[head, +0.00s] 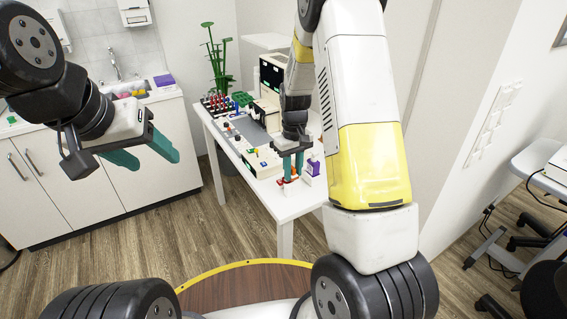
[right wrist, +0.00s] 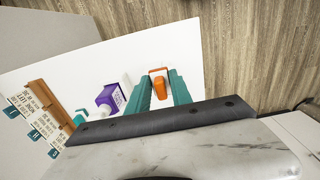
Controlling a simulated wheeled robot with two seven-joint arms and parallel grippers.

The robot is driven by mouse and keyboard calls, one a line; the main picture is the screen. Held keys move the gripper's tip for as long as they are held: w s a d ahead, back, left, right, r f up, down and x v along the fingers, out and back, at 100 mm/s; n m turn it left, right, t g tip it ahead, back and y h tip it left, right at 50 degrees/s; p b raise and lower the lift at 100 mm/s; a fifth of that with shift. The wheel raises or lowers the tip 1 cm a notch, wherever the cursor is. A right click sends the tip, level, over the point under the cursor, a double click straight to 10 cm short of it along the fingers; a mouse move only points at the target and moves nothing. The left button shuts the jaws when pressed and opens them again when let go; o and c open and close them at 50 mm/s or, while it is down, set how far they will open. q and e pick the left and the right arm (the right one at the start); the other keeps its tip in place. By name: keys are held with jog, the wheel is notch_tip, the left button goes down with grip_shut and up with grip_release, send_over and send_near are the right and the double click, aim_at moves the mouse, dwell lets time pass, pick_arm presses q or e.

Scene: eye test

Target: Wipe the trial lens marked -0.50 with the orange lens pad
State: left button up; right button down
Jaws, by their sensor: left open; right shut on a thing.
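My right gripper (head: 292,174) is over the near right end of the white table, shut on a small orange thing that looks like the orange lens pad. In the right wrist view the orange piece (right wrist: 159,86) sits between the teal fingers (right wrist: 160,76). I cannot tell whether it touches the table. My left gripper (head: 157,160) is open and empty, away from the table, in front of the white cabinets. The trial lens marked -0.50 cannot be made out; no such marking is readable in either view.
A purple-and-white bottle (right wrist: 110,99) stands close beside the right gripper. A wooden rack (right wrist: 50,105) with lettered cards is farther left. The white table (head: 288,207) also holds a beige box (head: 264,162), a grey mat (head: 252,131) and a dark-screened device (head: 270,78).

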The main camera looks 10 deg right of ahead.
jog(key=shift+r, duration=2.45)
